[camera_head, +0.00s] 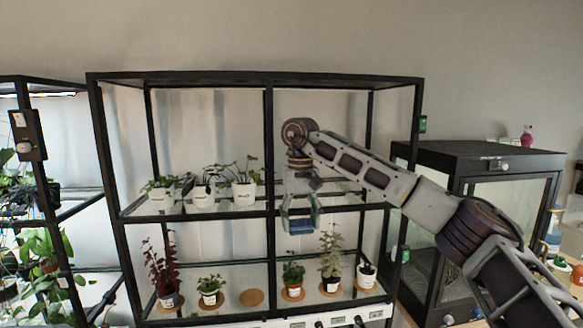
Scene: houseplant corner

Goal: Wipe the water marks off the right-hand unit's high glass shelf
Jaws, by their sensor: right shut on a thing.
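The right-hand unit is a black-framed rack (98,140) in the middle of the view. Its high glass shelf (345,194) carries several potted plants on the left half, and the right half is bare of pots. My right gripper (301,220) points down in front of the shelf's right half, shut on a blue cloth or sponge (301,227). In the picture the blue thing overlaps the shelf's front edge; I cannot tell whether it touches the glass. Water marks are too faint to make out. My left gripper is out of view.
White-potted plants (243,194) stand left of my gripper. Several plants on cork mats sit on the lower shelf, with one empty mat (251,298). A black cabinet (480,158) stands right, with a pink bottle (527,136) on top. Another plant rack (50,190) stands left.

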